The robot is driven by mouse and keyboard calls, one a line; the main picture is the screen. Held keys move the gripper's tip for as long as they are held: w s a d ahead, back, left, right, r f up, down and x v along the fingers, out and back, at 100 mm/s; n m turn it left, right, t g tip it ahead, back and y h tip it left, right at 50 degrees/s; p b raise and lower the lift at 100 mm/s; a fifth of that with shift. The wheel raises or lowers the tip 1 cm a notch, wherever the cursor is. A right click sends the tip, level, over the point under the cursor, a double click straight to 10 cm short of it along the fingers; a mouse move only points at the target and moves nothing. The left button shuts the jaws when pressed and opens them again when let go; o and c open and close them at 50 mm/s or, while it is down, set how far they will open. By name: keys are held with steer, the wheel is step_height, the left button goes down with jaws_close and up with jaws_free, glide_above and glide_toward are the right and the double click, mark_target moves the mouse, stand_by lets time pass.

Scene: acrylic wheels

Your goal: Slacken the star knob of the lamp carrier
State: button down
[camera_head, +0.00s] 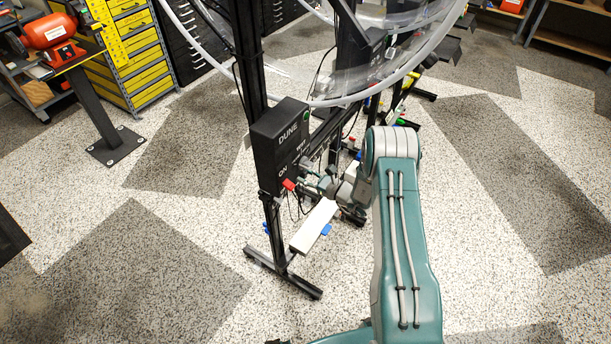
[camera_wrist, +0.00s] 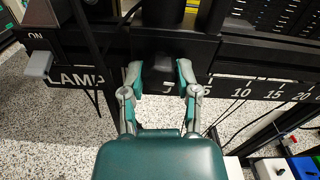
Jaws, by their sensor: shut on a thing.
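In the wrist view, the star knob (camera_wrist: 160,72) is a dark shape low on the front of the black lamp carrier (camera_wrist: 158,48), which sits on a black rail (camera_wrist: 255,88) with a white number scale. My gripper (camera_wrist: 160,76) has one fingertip on each side of the knob and is shut on it. The knob's lobes are hard to make out, black against black.
A grey lever (camera_wrist: 39,65) sits under the word ON, left of the carrier. Clear acrylic wheels (camera_head: 380,85) rise above the black stand. A white bar (camera_head: 314,226) lies low beside the stand's foot (camera_head: 285,275). Speckled floor is open to the right.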

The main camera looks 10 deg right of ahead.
steer(key=shift+n, duration=0.3)
steer(key=n, duration=0.8)
steer(key=shift+n, duration=0.4)
steer(key=n, duration=0.5)
steer(key=shift+f+n, duration=0.1)
steer(key=shift+n, duration=1.4)
steer(key=shift+s+f, duration=0.1)
steer(key=shift+c, duration=1.7)
jaws_free()
steer(key=shift+a, duration=0.1)
